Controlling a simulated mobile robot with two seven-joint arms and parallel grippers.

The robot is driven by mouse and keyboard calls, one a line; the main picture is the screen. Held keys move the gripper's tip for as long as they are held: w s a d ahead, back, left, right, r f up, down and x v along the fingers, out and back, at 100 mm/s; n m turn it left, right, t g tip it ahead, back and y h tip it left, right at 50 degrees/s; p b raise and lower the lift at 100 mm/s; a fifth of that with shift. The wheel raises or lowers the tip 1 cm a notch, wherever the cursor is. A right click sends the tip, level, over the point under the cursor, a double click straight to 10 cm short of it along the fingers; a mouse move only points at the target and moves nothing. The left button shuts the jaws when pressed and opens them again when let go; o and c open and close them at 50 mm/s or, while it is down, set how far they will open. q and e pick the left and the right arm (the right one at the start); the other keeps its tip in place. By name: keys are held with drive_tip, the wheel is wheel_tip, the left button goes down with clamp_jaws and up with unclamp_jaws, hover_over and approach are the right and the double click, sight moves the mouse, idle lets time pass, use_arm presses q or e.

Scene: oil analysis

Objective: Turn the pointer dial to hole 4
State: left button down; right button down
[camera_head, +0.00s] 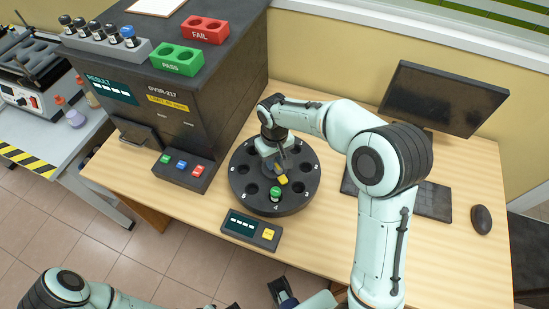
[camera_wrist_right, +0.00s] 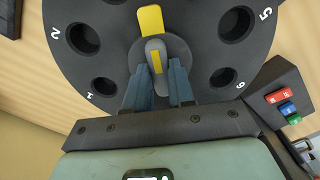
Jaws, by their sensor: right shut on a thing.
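The round black dial (camera_head: 240,187) lies on the wooden desk, with numbered holes around its rim. A green-capped vial (camera_head: 275,192) stands in the hole at number 4, on the near side. The yellow-tipped pointer (camera_head: 283,180) at its centre aims to the near side, between holes 3 and 4. My right gripper (camera_head: 279,168) reaches over the dial from behind. In the right wrist view my right gripper (camera_wrist_right: 158,88) is shut on the grey pointer knob (camera_wrist_right: 155,52), with the yellow tip (camera_wrist_right: 150,20) aimed away. My left gripper (camera_head: 283,290) is partly visible at the bottom edge; its opening is unclear.
A small display box (camera_head: 251,230) with a yellow button sits before the dial. The black analyser (camera_head: 215,100) stands left, with a button panel (camera_head: 183,168). A monitor (camera_head: 442,98), keyboard (camera_head: 434,201) and mouse (camera_head: 481,220) are at right. My right arm spans the desk's middle.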

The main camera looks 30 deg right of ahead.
sight(275, 162)
drive_tip(key=m, duration=0.5)
drive_tip(key=shift+m, duration=0.3)
idle(0.4)
drive_tip(key=c, duration=1)
unclamp_jaws()
drive_tip(key=shift+o, duration=0.2)
wheel_tip(275, 162, up, 14)
drive_tip(key=p, duration=0.2)
drive_tip(key=shift+f, duration=0.25)
